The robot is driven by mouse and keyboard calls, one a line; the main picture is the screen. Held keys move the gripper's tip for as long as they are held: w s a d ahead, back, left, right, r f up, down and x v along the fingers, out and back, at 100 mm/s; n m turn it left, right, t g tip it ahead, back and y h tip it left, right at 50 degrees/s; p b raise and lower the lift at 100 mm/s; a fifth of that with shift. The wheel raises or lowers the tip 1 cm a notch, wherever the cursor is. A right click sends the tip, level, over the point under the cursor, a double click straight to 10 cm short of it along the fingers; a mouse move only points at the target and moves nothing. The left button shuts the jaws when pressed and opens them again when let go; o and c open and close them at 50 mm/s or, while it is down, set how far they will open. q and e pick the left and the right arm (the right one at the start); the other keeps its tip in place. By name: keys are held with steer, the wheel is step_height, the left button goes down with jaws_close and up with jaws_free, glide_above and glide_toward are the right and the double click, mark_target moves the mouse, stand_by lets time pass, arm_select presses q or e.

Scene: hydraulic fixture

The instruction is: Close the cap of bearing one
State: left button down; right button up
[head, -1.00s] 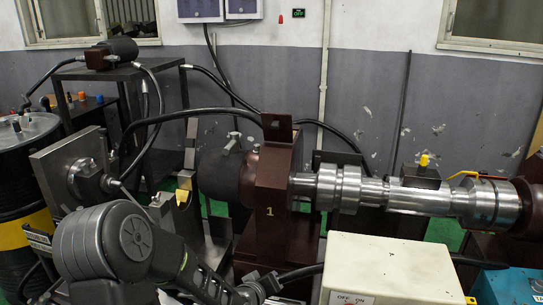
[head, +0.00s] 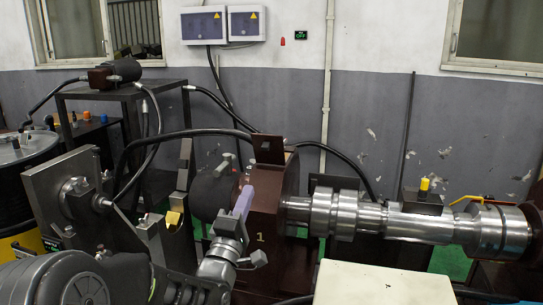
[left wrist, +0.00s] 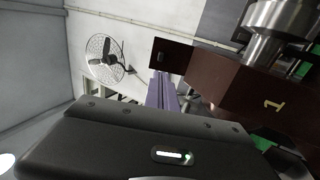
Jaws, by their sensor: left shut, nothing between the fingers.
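A brown housing marked "1" (head: 262,237) stands at the middle of the head view, with a brown holed plate (head: 268,148) upright at its top. The housing also shows at right in the left wrist view (left wrist: 240,88). To its left, an open bearing seat with a yellow liner (head: 173,218) has a grey upright piece (head: 186,155) behind it; I cannot tell whether this piece is the cap. My left gripper (head: 244,195), with lavender fingers, is shut and empty, pointing up in front of the housing's left side. Its fingers show in the left wrist view (left wrist: 160,92). My right gripper is out of view.
A steel shaft (head: 420,225) runs right from the housing. A cream box (head: 385,283) stands in front. A square metal plate (head: 60,185) stands at left. A wall fan (left wrist: 106,55) shows in the wrist view.

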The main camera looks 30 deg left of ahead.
mark_target(264, 148)
arm_select(q)
steer(key=shift+s+a, duration=0.1)
steer(key=shift+s, duration=0.1)
steer(key=p+x, duration=0.3)
steer(key=x, duration=1.1)
steer(key=shift+r, duration=0.15)
